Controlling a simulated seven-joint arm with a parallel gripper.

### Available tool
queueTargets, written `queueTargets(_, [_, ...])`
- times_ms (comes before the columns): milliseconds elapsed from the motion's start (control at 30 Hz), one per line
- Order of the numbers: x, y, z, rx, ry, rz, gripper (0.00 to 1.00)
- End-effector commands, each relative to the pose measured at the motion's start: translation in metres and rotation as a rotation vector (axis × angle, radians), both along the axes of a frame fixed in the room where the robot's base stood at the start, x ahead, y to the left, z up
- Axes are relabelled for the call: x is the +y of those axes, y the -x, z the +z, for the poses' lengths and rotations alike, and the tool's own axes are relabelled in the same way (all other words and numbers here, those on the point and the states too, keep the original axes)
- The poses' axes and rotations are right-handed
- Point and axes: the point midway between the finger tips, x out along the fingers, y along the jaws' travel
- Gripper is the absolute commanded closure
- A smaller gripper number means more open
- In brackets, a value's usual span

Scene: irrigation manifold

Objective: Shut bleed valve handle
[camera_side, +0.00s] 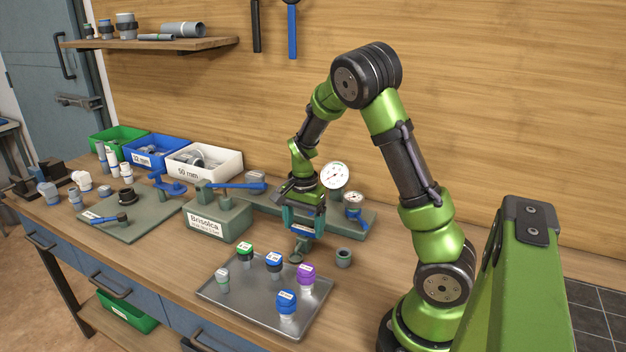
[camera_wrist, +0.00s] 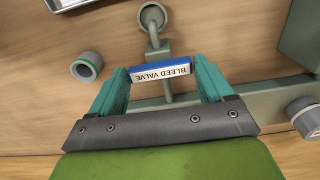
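The bleed valve handle (camera_wrist: 160,69) is a blue bar with a white label reading "BLEED VALVE", upside down in the wrist view. It sits across a grey-green stem (camera_wrist: 154,38) that ends in a round open outlet (camera_wrist: 152,16). The outlet also shows in the side view (camera_side: 296,258). My gripper (camera_wrist: 160,76) has its two teal fingers spread, one beyond each end of the handle, with thin gaps. In the side view my gripper (camera_side: 303,222) points down over the valve and hides most of the handle.
A grey metal tray (camera_side: 250,313) with several capped fittings lies in front of the valve. A loose grey fitting (camera_side: 343,257) stands to the right. Pressure gauges (camera_side: 335,175) rise behind my gripper. The Brisolca block (camera_side: 222,222) stands to the left.

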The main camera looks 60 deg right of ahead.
Motion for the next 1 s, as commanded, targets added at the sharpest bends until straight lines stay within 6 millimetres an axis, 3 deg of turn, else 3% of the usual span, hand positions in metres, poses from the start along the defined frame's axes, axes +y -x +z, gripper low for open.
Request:
queueTargets(33, [0.0, 0.0, 0.0, -0.001, 0.0, 0.0, 0.11])
queueTargets(100, [0.0, 0.0, 0.0, -0.001, 0.001, 0.001, 0.01])
queueTargets(467, [0.0, -0.001, 0.008, -0.003, 0.001, 0.005, 0.0])
queueTargets(567, [0.0, -0.001, 0.024, -0.006, 0.002, 0.005, 0.0])
queueTargets(1000, [0.0, -0.001, 0.128, -0.006, 0.002, 0.004, 0.0])
